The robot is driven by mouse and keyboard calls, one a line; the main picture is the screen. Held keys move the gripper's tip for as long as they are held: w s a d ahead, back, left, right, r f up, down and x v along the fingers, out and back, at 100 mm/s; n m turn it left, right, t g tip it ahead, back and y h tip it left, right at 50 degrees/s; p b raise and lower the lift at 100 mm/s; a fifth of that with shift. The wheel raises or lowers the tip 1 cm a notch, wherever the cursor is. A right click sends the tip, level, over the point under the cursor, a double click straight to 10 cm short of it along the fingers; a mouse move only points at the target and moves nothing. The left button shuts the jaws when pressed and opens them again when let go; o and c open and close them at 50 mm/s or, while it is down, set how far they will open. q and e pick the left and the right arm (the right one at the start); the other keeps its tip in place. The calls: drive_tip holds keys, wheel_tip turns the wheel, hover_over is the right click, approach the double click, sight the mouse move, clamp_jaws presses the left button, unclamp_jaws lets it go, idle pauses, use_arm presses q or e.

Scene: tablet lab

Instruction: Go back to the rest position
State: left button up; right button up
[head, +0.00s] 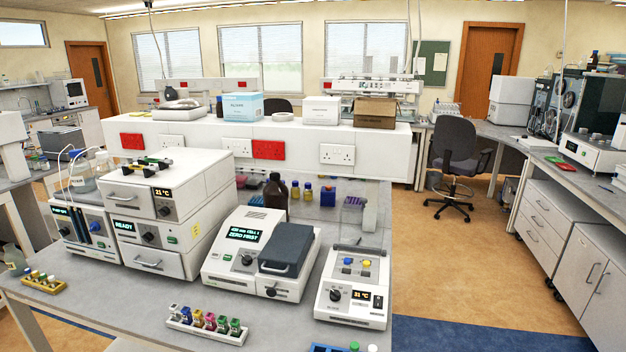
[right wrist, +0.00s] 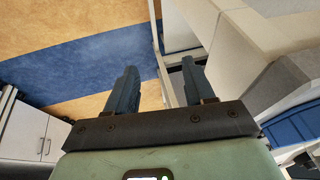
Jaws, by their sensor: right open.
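My right gripper (right wrist: 158,88) shows in the right wrist view. Its two dark fingers stand apart, with nothing between them. Behind the fingers are the blue and tan floor and pale furniture, with no object touching the fingers. In the head view neither gripper shows, so my left gripper is out of sight. The lab bench (head: 292,330) in front of me carries instruments and vial racks.
On the bench stand a spectrometer-like device (head: 225,262), a small heater block (head: 340,312), stacked oven units (head: 160,232) and a rack of coloured vials (head: 206,326). An office chair (head: 455,165) stands beyond. Open floor (head: 450,262) lies to the right, before white drawers (head: 545,215).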

drive_tip(key=s+a+f+g, duration=0.2)
drive_tip(key=s+a+f, duration=0.3)
drive_tip(key=s+f, duration=0.45)
drive_tip(key=s+a+f+g, duration=0.1)
drive_tip(key=s+a+f, duration=0.1)
drive_tip(key=s, duration=0.6)
drive_tip(key=s+a+f+m+y, duration=0.1)
drive_tip(key=s+a, duration=0.3)
drive_tip(key=s, duration=0.4)
drive_tip(key=s+a+f+m+g+y, duration=0.1)
drive_tip(key=s+a+f, duration=0.2)
drive_tip(key=s, duration=0.5)
drive_tip(key=shift+s+a+f+g, duration=0.3)
drive_tip(key=shift+a+f, duration=0.1)
drive_tip(key=shift+f, duration=0.1)
